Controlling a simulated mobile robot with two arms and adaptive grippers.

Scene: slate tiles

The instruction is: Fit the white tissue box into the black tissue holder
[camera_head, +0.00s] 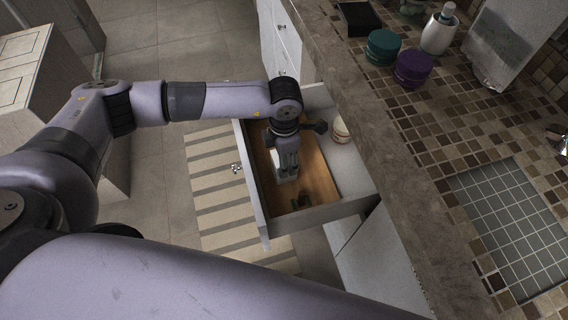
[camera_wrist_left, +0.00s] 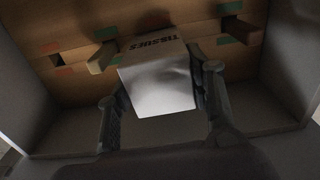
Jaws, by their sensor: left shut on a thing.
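The white tissue box (camera_wrist_left: 160,80), marked "TISSUES", is between the fingers of my left gripper (camera_wrist_left: 160,92) in the left wrist view. The fingers are shut on its two sides. In the head view my left gripper (camera_head: 287,170) points down into an open drawer (camera_head: 322,213), and only a small white part of the box (camera_head: 276,162) shows beside it. A black open-topped box (camera_head: 358,18), which looks like the black tissue holder, stands on the counter at the top edge, partly cut off. My right gripper is not in view.
The stone counter edge (camera_head: 365,130) runs beside the drawer. Wooden pieces (camera_wrist_left: 104,57) lie near the tissue box.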

